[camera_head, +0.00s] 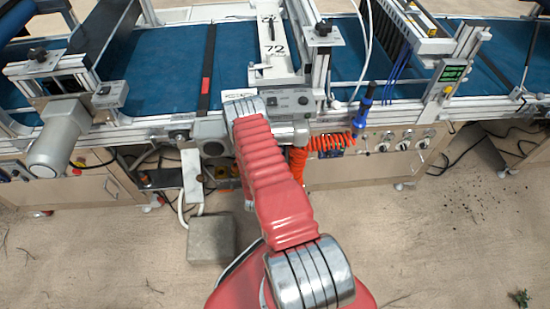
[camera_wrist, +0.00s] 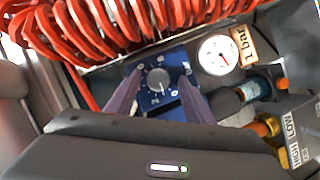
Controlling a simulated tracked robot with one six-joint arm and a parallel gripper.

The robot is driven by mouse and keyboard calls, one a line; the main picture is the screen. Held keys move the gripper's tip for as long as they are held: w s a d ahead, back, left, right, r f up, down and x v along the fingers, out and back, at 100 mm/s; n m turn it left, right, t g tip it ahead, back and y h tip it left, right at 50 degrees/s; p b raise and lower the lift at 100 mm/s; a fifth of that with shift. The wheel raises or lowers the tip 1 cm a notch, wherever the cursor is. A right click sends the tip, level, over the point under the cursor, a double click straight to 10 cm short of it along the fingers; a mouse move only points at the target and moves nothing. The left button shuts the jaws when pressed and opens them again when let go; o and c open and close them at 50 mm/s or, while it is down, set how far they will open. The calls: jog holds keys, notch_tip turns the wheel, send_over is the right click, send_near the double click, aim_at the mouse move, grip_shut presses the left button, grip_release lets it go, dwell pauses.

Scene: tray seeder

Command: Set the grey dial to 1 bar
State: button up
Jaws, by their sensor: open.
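The grey dial (camera_wrist: 158,79) sits on a blue plate (camera_wrist: 172,58) with white numbers around it, in the wrist view. A light mark on the dial points toward the lower edge of the plate; the number it meets is too small to read surely. The two dark purple fingers of my gripper (camera_wrist: 160,73) are open, one on each side of the dial; I cannot tell whether they touch it. A round white gauge (camera_wrist: 217,55) with a red needle is to the right, beside a tan "1 bar" label (camera_wrist: 243,45).
A coiled red hose (camera_wrist: 110,25) runs just above the dial; it also shows in the head view (camera_head: 328,143). Fittings (camera_wrist: 262,128) and a HIGH/LOW label (camera_wrist: 292,140) are at the right. The blue conveyor (camera_head: 160,70) lies beyond; the floor in front is mostly clear.

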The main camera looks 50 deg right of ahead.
jog(key=v, duration=1.3)
jog(key=shift+s+a, duration=0.15)
jog(key=shift+a, duration=0.2)
